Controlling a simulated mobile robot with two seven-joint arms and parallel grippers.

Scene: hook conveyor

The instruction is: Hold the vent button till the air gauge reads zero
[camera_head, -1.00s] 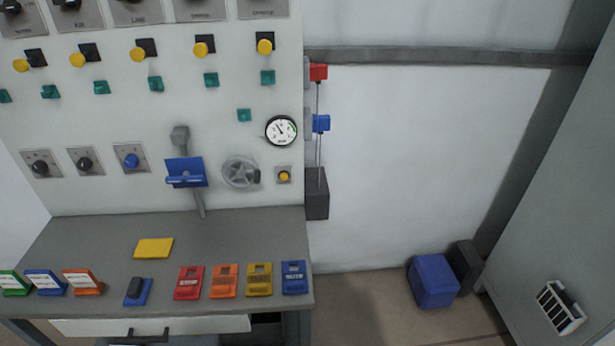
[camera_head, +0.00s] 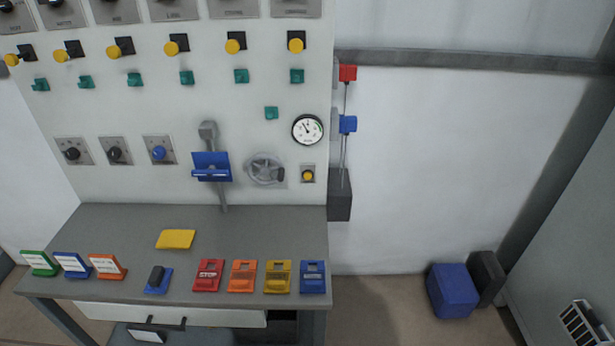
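The air gauge (camera_head: 307,129) is a round white dial with a black rim on the right side of the panel. Its needle points up and to the left; the numbers are too small to read. Below it a small yellow button (camera_head: 307,175) sits on a square grey plate; it looks like the vent button, but no label is legible. Nothing touches it. Neither of my grippers shows in the head view.
A grey handwheel (camera_head: 265,169) and a lever with a blue plate (camera_head: 211,167) are left of the button. The grey bench (camera_head: 130,225) below holds coloured tags and a yellow pad (camera_head: 176,239). A blue box (camera_head: 452,290) stands on the floor at right.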

